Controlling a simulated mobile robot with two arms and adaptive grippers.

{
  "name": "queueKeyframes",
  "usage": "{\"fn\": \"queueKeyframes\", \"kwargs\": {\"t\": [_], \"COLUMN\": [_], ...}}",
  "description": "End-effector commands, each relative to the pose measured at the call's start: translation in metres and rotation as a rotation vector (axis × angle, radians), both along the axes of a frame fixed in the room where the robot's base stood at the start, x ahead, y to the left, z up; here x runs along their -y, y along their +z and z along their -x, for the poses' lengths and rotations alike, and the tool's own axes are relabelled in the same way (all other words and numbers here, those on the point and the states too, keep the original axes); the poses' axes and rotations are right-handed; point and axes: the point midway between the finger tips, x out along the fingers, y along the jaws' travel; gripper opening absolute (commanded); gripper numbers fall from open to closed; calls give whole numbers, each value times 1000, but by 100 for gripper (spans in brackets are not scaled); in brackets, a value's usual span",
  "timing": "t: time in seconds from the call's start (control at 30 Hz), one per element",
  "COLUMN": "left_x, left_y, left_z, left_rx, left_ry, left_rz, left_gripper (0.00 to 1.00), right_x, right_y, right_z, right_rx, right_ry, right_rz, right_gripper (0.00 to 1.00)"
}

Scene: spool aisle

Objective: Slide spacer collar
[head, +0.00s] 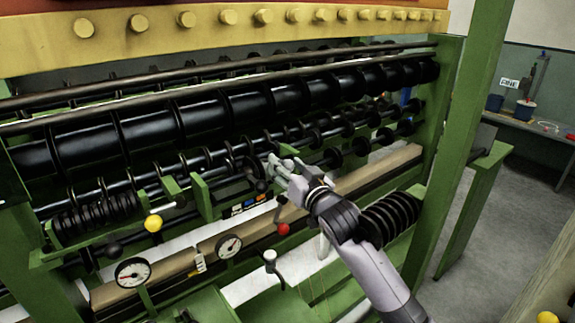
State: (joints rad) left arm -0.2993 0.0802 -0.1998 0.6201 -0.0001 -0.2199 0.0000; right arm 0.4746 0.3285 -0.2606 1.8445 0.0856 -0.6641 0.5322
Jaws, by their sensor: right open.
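My right gripper (275,166) reaches into the machine from the lower right, its jaws open. Its fingertips are beside a black collar or disc (246,167) on a dark horizontal shaft; I cannot tell whether they touch it. Several similar black discs (333,157) sit along the shafts to the right. I cannot tell which of these is the spacer collar. The fingers hide a part of the shaft. My left gripper is not in view.
Green brackets (201,197) stand close left of the gripper. Below are a red-knobbed lever (283,229), a yellow knob (153,223) and two dials (133,272). Large black rollers (200,118) run above. A green post (462,140) stands at right, with open floor beyond.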

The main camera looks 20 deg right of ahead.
Motion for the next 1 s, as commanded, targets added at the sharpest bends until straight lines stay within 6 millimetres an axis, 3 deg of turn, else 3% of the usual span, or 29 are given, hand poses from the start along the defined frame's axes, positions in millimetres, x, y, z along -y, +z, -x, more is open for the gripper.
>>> {"fn": "queueKeyframes", "kwargs": {"t": [0.2, 0.9, 1.0], "left_x": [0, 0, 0], "left_y": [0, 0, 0], "left_z": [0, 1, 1], "left_rx": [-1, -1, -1], "left_ry": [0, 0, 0], "left_rz": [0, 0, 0], "left_gripper": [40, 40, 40], "right_x": [0, 0, 0], "right_y": [0, -1, -1], "right_z": [0, 0, 0], "right_rx": [0, -1, -1], "right_ry": [0, 0, 0], "right_rz": [0, 0, 0], "right_gripper": [47, 1, 0]}}
